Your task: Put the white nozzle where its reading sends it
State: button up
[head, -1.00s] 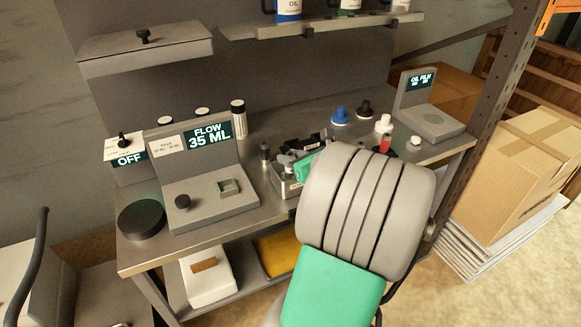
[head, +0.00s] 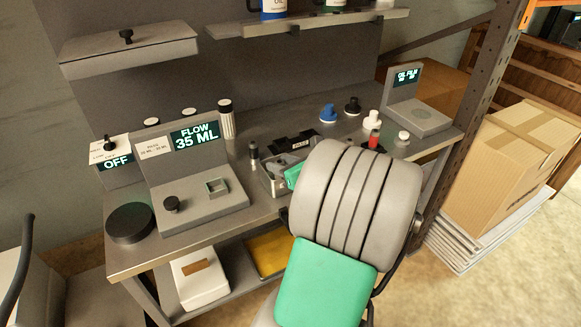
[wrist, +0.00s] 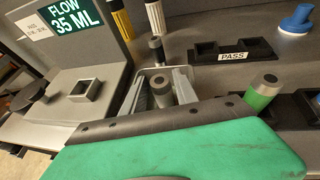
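A small white piece (head: 373,119), which looks like the white nozzle, stands at the bench's right, behind a red-and-black piece (head: 374,139). The flow tester (head: 193,205) reads FLOW 35 ML; its square socket (head: 217,187) looks empty, also in the wrist view (wrist: 84,91). A small card beside the display is too blurred to read fully. My gripper (wrist: 160,84) points down over a metal tray (wrist: 153,72), its grey fingers apart. A grey cylinder (wrist: 160,93) shows between them; I cannot see contact. My arm hides part of the tray in the head view.
A black rack marked PASS (wrist: 233,55) lies behind the tray. A green grey-topped cylinder (wrist: 262,92) is right of the fingers. Blue (head: 328,112) and black (head: 352,106) pieces stand nearby. The OIL FILM station (head: 418,113) is at the right end. An OFF box (head: 117,165) is left.

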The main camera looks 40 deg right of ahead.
jog(key=v, duration=1.1)
jog(key=shift+p, duration=0.45)
